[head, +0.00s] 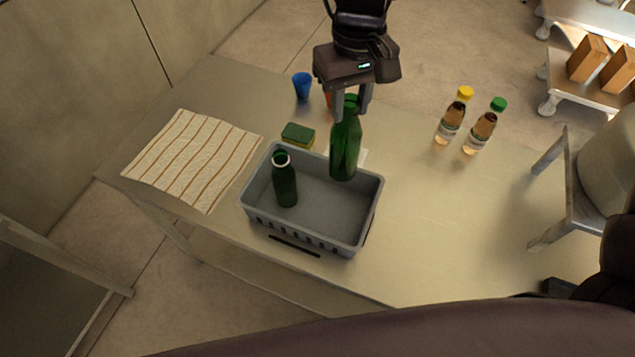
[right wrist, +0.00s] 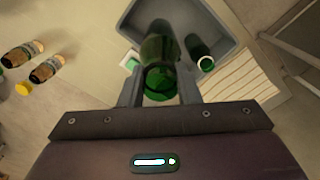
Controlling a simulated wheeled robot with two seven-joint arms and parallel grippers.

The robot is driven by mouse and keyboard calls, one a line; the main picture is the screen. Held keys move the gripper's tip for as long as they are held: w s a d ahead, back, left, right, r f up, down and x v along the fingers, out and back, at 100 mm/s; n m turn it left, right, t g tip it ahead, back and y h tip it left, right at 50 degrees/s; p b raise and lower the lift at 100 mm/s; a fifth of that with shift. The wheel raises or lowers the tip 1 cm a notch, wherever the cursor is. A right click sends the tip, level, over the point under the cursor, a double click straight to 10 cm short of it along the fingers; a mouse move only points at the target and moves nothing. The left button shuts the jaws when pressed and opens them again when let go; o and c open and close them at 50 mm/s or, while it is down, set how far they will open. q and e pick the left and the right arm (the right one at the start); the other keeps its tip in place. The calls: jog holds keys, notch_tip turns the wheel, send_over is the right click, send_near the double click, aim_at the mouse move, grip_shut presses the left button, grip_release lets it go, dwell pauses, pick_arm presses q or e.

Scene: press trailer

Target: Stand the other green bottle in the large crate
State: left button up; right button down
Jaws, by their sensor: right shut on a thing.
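The large grey crate (head: 258,217) sits on the table. One green bottle (head: 285,184) stands inside it, toward its left side. My right gripper (head: 352,104) is shut on the neck of the other green bottle (head: 345,150) and holds it upright over the right back part of the crate. I cannot tell whether its base is below the rim. In the right wrist view the held bottle (right wrist: 159,60) is between the fingers, with the crate (right wrist: 225,14) beneath and the standing bottle (right wrist: 200,52) beside it. My left gripper is not in view.
A green and yellow sponge (head: 297,135) and a striped cloth (head: 190,155) lie by the crate. A blue cup (head: 302,86) stands behind, with an orange thing partly hidden. Two bottles with yellow (head: 452,118) and green (head: 482,128) caps stand right. The table's right front is clear.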

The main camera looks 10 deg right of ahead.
aim_at(348, 134)
jog(key=shift+f, duration=0.45)
jog(key=f, duration=0.1)
jog(key=s+f, duration=0.1)
jog(key=f, duration=0.1)
jog(key=s+f+p, duration=0.1)
jog(key=shift+a+f, duration=0.3)
jog(key=shift+f, duration=0.05)
notch_tip(348, 134, down, 4)
jog(key=shift+f, duration=0.1)
jog(key=f, duration=0.3)
jog(key=w+f, duration=0.1)
jog(key=f, duration=0.1)
jog(key=shift+d+f+p, duration=0.1)
jog(key=shift+f+p, duration=0.2)
jog(key=shift+s+f, duration=0.15)
jog(key=shift+f, duration=0.05)
notch_tip(348, 134, down, 3)
jog(key=shift+r, duration=0.1)
jog(key=shift+f, duration=0.35)
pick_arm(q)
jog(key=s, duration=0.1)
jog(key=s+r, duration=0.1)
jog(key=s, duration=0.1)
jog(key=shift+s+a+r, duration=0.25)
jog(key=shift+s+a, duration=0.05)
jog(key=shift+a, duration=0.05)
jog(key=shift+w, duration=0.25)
